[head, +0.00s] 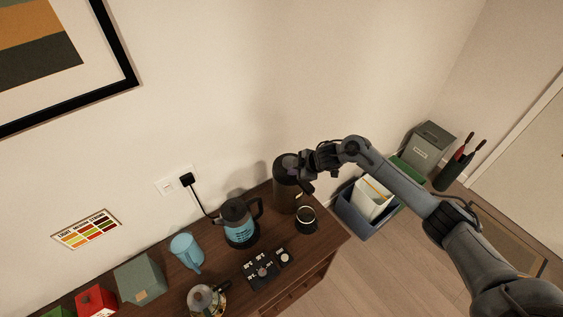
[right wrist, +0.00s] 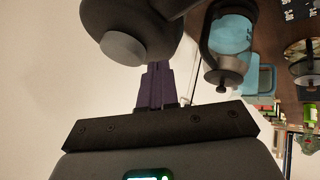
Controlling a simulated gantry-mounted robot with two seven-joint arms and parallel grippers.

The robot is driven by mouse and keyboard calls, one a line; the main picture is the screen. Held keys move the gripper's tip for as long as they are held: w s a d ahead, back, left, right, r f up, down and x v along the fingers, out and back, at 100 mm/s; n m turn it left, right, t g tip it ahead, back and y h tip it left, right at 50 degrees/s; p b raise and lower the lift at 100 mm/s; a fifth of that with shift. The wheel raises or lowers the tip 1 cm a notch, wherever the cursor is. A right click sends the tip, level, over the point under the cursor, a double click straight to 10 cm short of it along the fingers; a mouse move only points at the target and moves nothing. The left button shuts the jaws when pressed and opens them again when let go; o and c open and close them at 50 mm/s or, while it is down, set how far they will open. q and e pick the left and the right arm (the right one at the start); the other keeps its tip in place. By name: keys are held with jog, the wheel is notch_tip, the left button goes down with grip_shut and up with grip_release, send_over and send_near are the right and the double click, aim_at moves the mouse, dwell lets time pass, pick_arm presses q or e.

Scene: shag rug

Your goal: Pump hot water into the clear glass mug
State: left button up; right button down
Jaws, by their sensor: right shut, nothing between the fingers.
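A dark, tall pump dispenser (head: 286,194) stands upright at the right end of the wooden sideboard, against the wall. In the right wrist view, its dark rounded top (right wrist: 152,22) with a grey disc (right wrist: 122,47) fills the upper left. A small round vessel with a pale rim, seemingly the clear glass mug (head: 306,219), stands just in front of the dispenser; its contents cannot be made out. My right gripper (head: 296,171) is at the dispenser's top. Its purple fingers (right wrist: 156,82) are shut and empty, close to the dispenser; contact cannot be told. My left gripper is out of view.
A blue-glass kettle (head: 240,229) also shows in the right wrist view (right wrist: 231,38). A blue pitcher (head: 186,251), a black panel (head: 264,271) and a glass teapot (head: 204,299) stand further left. Bins (head: 366,205) stand on the floor right of the sideboard's edge.

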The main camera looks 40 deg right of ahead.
jog(key=w+d+r+t, duration=0.1)
jog(key=w+d+r, duration=0.2)
jog(key=r, duration=0.7)
jog(key=shift+w+r+t+h, duration=0.15)
jog(key=shift+w+t+h, duration=0.2)
jog(key=shift+w, duration=0.7)
jog(key=b, duration=0.7)
send_over(290, 162)
jog(key=f, duration=0.7)
jog(key=shift+s+d, duration=0.2)
jog(key=shift+s, duration=0.15)
jog(key=shift+f+b, duration=0.45)
jog(key=shift+f, duration=0.5)
jog(key=shift+f, duration=0.1)
